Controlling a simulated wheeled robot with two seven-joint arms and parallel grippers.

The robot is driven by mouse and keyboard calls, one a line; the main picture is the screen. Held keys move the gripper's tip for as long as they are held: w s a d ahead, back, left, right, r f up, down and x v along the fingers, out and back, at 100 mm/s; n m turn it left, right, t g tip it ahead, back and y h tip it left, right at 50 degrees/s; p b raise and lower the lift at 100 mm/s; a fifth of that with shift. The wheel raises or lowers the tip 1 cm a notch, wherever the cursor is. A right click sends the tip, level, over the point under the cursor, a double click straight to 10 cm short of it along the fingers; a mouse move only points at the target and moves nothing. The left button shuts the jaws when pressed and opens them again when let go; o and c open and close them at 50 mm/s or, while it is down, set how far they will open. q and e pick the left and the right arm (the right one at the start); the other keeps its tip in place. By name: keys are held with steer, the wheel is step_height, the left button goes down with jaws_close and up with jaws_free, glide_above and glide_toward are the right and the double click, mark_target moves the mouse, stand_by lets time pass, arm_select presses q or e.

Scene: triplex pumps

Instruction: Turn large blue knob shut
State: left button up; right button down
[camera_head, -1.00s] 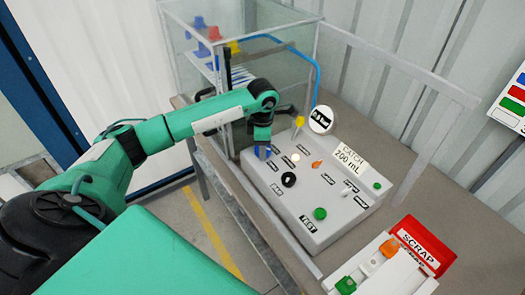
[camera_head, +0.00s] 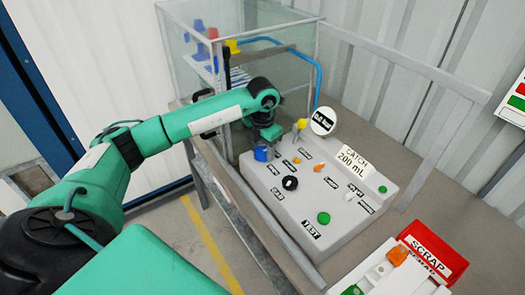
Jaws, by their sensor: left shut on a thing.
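The large blue knob (camera_head: 261,153) sits at the far left corner of the grey control panel (camera_head: 345,218). My left gripper (camera_head: 266,143) reaches down over it from above and is shut on it, hiding its upper part. The blue side of the knob shows below the fingers. My right gripper is not in the view.
The panel also carries a black knob (camera_head: 290,183), a green button (camera_head: 323,218), an orange knob (camera_head: 319,168), a yellow knob (camera_head: 301,124) and a round gauge (camera_head: 324,121). A glass case (camera_head: 240,60) stands behind. A red SCRAP bin (camera_head: 432,258) is at lower right.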

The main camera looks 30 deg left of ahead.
mark_target(263, 151)
arm_select(q)
steer(key=shift+r+n, duration=0.1)
steer(key=shift+n, duration=0.2)
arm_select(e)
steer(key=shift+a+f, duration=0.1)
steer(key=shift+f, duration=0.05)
arm_select(q)
steer(key=o, duration=0.9)
steer(key=shift+o, duration=0.4)
step_height(263, 151, up, 14)
steer(key=b, duration=0.2)
steer(key=shift+b, duration=0.35)
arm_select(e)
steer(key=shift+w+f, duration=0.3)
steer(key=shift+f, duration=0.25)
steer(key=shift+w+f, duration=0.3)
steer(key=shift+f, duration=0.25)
